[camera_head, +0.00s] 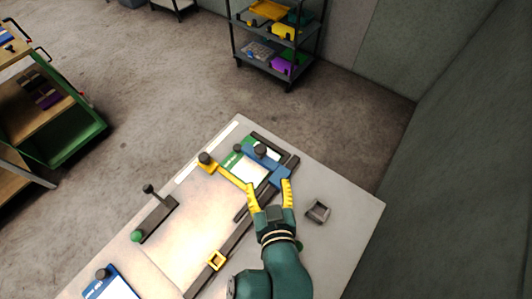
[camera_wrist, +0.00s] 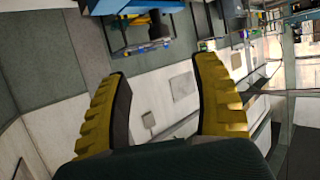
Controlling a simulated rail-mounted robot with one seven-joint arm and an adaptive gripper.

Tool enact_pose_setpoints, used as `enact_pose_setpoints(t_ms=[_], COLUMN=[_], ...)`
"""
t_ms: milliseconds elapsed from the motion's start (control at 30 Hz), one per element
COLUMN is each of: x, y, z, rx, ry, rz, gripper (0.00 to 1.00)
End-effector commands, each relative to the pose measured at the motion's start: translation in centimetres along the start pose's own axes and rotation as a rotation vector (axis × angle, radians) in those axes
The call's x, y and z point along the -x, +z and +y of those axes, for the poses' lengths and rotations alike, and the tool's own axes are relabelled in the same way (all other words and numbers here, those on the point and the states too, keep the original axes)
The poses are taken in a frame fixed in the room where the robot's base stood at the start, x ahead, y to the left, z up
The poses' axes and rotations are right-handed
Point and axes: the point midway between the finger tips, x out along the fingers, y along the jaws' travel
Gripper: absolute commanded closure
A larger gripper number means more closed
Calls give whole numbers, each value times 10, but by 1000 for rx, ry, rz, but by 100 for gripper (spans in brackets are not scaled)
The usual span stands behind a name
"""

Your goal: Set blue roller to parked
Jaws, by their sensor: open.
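The blue piece (camera_head: 278,168), which I take to be the blue roller, sits across the far end of a dark rail frame on the table. A dark round knob (camera_head: 260,150) stands on it. In the wrist view a blue part (camera_wrist: 120,38) with a dark knob (camera_wrist: 158,28) shows at the top, beyond the fingers. My gripper (camera_head: 270,186) has its two yellow fingers spread, close to the near side of the blue piece. The gap between the fingers (camera_wrist: 160,75) looks empty in the wrist view. I cannot tell whether a finger touches the blue piece.
A yellow square ring (camera_head: 217,259) sits on the dark rail.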

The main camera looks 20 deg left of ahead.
Motion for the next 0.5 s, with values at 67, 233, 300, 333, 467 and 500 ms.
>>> enact_pose_setpoints(t_ms=[67,233,300,333,467,500], x=[-16,-58,-75,-82,-113,-121], y=[-1,0,0,1,1,1], z=[-1,-1,-1,-1,-1,0], rx=[1,0,1,0,0,-1], ry=[-4,-3,-3,-2,-1,-1], rz=[1,0,0,0,-1,0], gripper=[35,35,35,35,35,35])
